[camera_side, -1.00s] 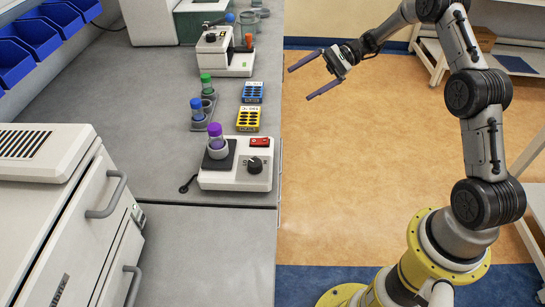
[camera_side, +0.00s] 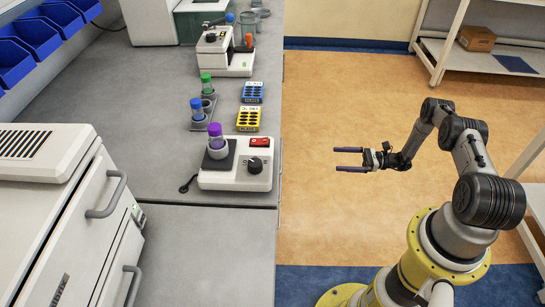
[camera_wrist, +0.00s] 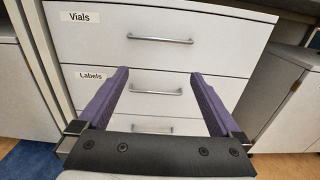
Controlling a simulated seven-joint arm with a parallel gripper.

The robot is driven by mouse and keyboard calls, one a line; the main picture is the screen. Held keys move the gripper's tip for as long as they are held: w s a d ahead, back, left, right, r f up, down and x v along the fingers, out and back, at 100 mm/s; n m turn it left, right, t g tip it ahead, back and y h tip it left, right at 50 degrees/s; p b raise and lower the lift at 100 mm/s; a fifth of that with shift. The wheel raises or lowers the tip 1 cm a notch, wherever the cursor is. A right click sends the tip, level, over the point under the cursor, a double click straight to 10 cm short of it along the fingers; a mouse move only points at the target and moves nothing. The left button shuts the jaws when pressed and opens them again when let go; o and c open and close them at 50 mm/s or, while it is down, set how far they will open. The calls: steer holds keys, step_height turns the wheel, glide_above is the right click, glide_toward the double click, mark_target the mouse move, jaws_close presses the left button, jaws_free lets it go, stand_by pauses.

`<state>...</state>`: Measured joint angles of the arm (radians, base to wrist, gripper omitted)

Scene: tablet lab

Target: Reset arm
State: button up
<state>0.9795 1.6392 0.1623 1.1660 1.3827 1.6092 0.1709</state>
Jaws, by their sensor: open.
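My gripper (camera_side: 349,159) is open and empty, over the floor to the right of the bench. Its two purple fingers point left toward the bench in the side view. In the wrist view my gripper (camera_wrist: 158,75) spreads its fingers before a drawer unit, with nothing between them. On the bench (camera_side: 210,250), a purple-capped tube (camera_side: 215,136) stands in the holder on the white device with a dial (camera_side: 236,166), well apart from my gripper.
A yellow rack (camera_side: 248,118) and a blue rack (camera_side: 252,92) lie nearby. Drawers marked Vials (camera_wrist: 155,36) and Labels (camera_wrist: 150,92) are shut. The floor around my gripper is clear.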

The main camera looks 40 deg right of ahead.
steer(key=x, duration=0.9)
steer(key=shift+s, duration=0.1)
stand_by(0.3)
